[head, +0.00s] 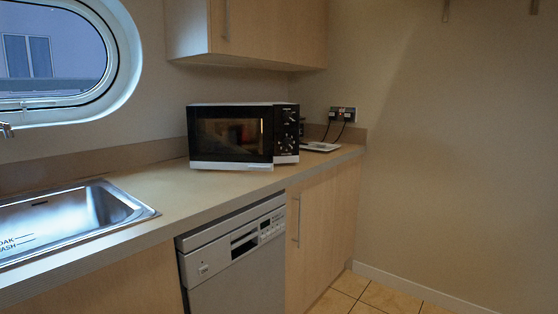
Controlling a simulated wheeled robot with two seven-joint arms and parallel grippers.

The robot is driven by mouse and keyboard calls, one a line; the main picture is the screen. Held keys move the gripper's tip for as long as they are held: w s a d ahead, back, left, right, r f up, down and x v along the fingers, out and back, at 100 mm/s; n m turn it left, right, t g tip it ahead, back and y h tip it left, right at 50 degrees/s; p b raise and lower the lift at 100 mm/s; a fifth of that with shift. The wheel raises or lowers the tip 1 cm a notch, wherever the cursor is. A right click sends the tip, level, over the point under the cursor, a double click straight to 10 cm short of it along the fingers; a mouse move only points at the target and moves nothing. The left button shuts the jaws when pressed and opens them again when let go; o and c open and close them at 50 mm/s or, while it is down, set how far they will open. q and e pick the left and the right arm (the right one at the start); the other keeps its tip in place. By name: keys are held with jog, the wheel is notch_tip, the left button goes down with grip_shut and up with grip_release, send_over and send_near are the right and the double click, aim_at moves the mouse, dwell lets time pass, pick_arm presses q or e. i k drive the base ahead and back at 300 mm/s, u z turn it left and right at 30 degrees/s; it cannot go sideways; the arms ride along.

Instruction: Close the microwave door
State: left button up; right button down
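The door's lower right corner sits a little lower and farther forward than the panel's bottom edge, so the door looks slightly ajar. The gap itself is hard to make out. Neither of my grippers shows in the head view.
The counter (185,198) is clear in front of the microwave. A steel sink (95,210) is at the left, a dishwasher (235,262) below the counter. A wall cabinet (255,30) hangs above. A socket with plugs (342,114) and a white flat item (322,147) are at right.

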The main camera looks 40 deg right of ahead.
aim_at(221, 137)
jog(key=z, duration=1.2)
jog(key=i, duration=0.95)
jog(key=u, duration=0.2)
